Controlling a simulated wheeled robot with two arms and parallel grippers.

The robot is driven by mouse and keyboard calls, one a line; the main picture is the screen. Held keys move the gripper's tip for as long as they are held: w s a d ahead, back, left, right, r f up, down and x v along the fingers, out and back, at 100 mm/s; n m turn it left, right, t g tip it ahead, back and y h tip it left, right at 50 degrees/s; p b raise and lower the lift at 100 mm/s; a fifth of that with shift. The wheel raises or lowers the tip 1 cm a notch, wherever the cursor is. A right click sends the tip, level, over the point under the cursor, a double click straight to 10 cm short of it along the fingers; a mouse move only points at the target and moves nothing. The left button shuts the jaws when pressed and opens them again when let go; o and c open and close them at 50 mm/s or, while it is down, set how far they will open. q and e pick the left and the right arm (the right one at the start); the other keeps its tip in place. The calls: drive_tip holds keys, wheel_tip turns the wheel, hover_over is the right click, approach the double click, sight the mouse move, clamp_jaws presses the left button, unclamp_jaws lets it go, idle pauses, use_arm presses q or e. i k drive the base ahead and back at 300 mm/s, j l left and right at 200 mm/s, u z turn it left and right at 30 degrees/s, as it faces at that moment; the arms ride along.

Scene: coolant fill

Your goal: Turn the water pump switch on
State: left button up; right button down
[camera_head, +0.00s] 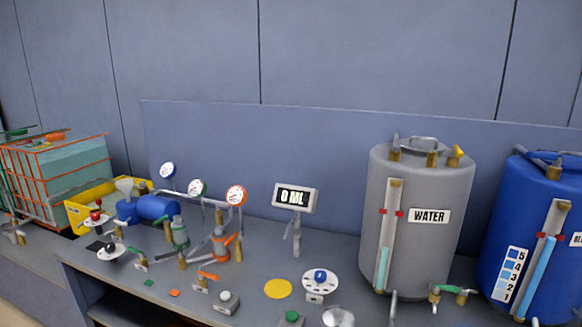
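No label in view marks the water pump switch, and I cannot tell which control it is. Candidates on the bench are a small grey box with a round pale button (225,302), a green button (291,317) at the bottom edge, and a white disc with a blue knob (320,284). A grey tank labelled WATER (418,240) stands right of centre. A blue motor-like pump (157,208) sits among pipes at left. Neither of my grippers is in view.
A display reading 0 ML (295,196) stands mid-bench. Several gauges (197,187) and an orange valve (221,242) stand at left. A blue tank (510,225) is at right, a caged container (70,175) far left. A yellow disc (278,289) lies flat on the bench (258,250).

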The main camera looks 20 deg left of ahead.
sight(109, 247)
drive_tip(key=u, duration=1.75)
